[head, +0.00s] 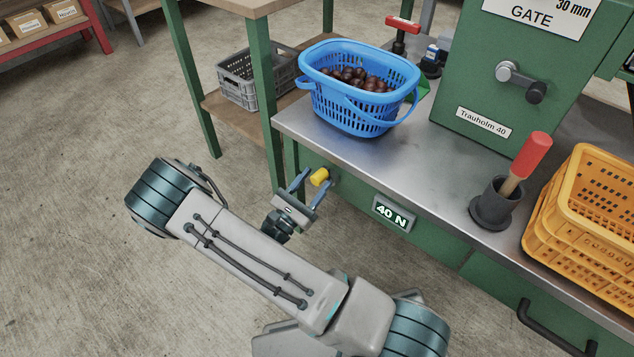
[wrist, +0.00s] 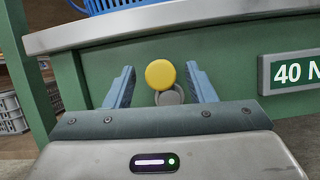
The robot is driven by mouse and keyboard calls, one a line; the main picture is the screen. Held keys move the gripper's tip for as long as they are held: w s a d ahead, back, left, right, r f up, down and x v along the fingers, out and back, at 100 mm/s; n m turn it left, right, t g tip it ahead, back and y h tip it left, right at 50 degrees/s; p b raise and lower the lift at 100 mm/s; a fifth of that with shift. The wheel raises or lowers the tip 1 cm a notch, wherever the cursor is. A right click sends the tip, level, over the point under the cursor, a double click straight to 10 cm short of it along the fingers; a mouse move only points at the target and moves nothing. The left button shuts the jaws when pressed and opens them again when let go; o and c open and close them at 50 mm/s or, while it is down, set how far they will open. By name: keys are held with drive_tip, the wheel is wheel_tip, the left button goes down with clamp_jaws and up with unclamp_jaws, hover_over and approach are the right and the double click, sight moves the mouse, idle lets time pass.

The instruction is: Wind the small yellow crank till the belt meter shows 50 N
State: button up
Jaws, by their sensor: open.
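The small yellow crank (head: 319,177) sits on the green front panel below the bench top. In the wrist view its round yellow knob (wrist: 160,74) shows with a grey hub behind and below it. My gripper (head: 309,185) is open, with one blue finger on each side of the knob. In the wrist view the fingers (wrist: 160,86) stand apart from the knob, with gaps on both sides. The belt meter (head: 390,214) on the panel, right of the crank, reads 40 N; it also shows in the wrist view (wrist: 290,72), cut by the right edge.
A blue basket of chestnuts (head: 348,112) stands on the metal bench top (head: 440,170) above the crank. A green machine (head: 540,75) labelled GATE, a red-handled tool in a dark holder (head: 491,205) and yellow crates (head: 585,240) stand to the right. A grey crate (head: 245,90) is on a lower shelf.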

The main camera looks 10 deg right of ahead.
drive_tip(key=shift+w+d+r, duration=0.25)
drive_tip(key=shift+w+d, duration=0.1)
drive_tip(key=shift+d, duration=0.15)
drive_tip(key=c, duration=1)
drive_tip(key=shift+o, duration=0.2)
drive_tip(key=shift+s+m+g, duration=0.15)
drive_tip(key=shift+m+g, duration=0.15)
drive_tip(key=shift+m, duration=0.4)
